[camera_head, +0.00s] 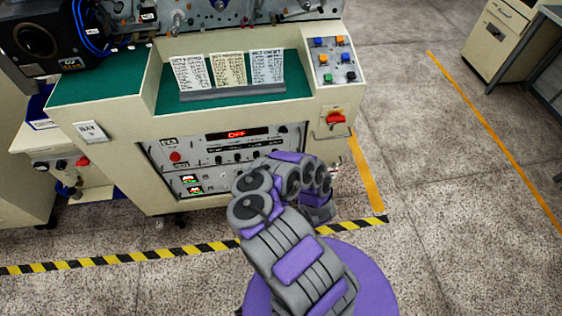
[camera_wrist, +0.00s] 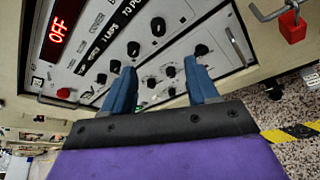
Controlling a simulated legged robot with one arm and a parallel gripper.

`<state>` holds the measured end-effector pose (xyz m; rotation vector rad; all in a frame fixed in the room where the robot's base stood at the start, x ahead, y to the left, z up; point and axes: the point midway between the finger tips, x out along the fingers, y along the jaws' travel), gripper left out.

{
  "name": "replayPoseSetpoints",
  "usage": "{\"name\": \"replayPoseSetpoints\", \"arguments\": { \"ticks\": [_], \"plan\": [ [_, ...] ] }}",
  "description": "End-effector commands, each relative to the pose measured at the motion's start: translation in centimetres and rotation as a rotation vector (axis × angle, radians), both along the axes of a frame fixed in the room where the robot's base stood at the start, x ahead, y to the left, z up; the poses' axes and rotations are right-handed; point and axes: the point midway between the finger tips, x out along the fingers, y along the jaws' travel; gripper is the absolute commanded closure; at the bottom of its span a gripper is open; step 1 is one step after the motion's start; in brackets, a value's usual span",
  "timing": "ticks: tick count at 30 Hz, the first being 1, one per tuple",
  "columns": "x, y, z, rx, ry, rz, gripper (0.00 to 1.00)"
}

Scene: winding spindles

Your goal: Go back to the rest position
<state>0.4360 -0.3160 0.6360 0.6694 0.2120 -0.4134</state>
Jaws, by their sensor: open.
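My gripper (camera_wrist: 162,92) is open in the wrist view, its two blue fingers apart with nothing between them. It faces the control panel (camera_wrist: 185,45) of the winding machine, with several black knobs and a red display reading OFF (camera_wrist: 57,27). In the head view my purple and grey arm reaches toward the machine's front panel (camera_head: 230,150) and covers its lower right part. My fingertips cannot be made out in the head view. Whether the fingers touch the panel cannot be told.
A red handle (camera_head: 335,118) sits on the machine's front right, near a panel of coloured buttons (camera_head: 333,60). Paper cards (camera_head: 228,70) stand on the green top. Yellow-black tape (camera_head: 130,257) marks the floor. Open floor lies to the right, with a cabinet (camera_head: 495,40) farther back.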

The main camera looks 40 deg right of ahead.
Motion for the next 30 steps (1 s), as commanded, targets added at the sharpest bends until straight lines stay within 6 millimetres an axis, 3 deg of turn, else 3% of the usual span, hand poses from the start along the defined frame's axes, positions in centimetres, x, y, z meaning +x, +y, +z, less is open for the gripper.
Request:
{"name": "replayPoseSetpoints", "arguments": {
  "ticks": [8, 11, 14, 23, 30],
  "plan": [
    [0.1, 0.0, 0.0, 0.005, -0.001, -0.001, 0.41],
    [1.2, 0.6, 0.1, 0.044, -0.005, -0.012, 0.41],
    [3.5, 2.0, 0.3, 0.136, -0.007, -0.033, 0.41],
    [12.5, 9.3, 3.1, 0.556, 0.019, -0.119, 0.41],
    [17.7, 15.9, 7.8, 0.857, 0.088, -0.173, 0.41]
  ]
}}
